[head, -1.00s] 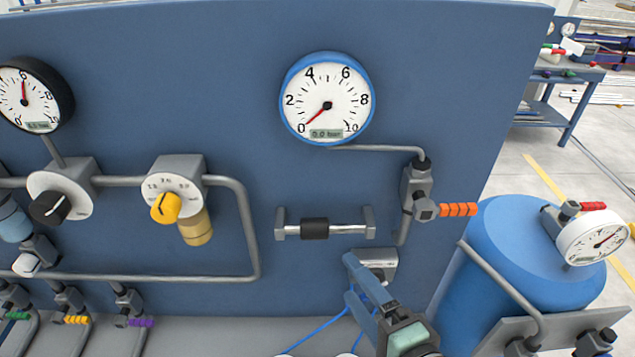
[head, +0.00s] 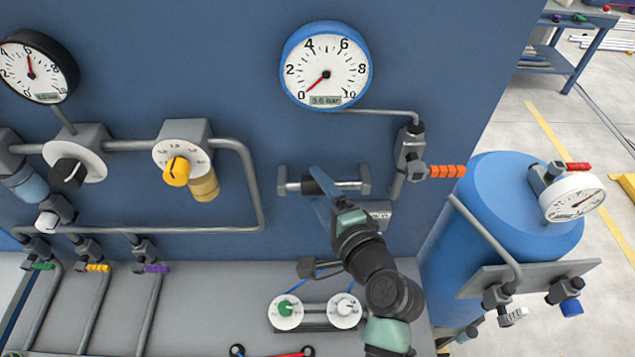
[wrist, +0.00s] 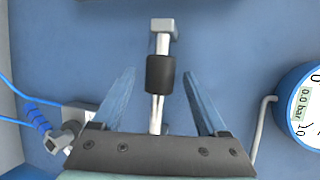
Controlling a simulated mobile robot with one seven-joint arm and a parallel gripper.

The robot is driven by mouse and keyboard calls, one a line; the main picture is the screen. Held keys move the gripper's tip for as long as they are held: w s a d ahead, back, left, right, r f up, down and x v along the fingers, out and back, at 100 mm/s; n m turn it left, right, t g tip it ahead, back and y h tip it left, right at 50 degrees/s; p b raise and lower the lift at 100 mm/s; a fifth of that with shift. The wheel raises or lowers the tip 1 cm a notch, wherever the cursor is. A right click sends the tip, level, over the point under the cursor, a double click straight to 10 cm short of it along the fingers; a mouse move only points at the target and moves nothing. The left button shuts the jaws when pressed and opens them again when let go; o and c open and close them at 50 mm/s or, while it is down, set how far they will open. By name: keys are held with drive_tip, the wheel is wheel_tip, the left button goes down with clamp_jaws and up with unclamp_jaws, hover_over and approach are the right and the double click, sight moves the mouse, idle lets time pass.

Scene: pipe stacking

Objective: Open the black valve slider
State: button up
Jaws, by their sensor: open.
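The black valve slider (head: 308,187) sits near the middle of a short chrome rail (head: 348,186) on the blue panel. In the head view my gripper (head: 321,184) partly covers it. In the wrist view the slider (wrist: 161,73) shows clearly as a black sleeve on the rail, with one grey end block (wrist: 163,26) beyond it. My gripper (wrist: 159,75) is open, its two blue fingers on either side of the slider with visible gaps in the picture. How far the fingertips are from it in depth I cannot tell.
A blue-rimmed gauge (head: 326,65) hangs above the rail. A valve with an orange handle (head: 447,171) and a blue tank (head: 515,215) stand to the right. Pipes with a yellow knob (head: 176,172) lie to the left. A two-knob unit (head: 315,312) sits on the bench below.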

drive_tip(key=shift+w+a+f, duration=0.15)
drive_tip(key=shift+w+a, duration=0.1)
drive_tip(key=shift+w, duration=0.3)
clamp_jaws()
idle(1.1)
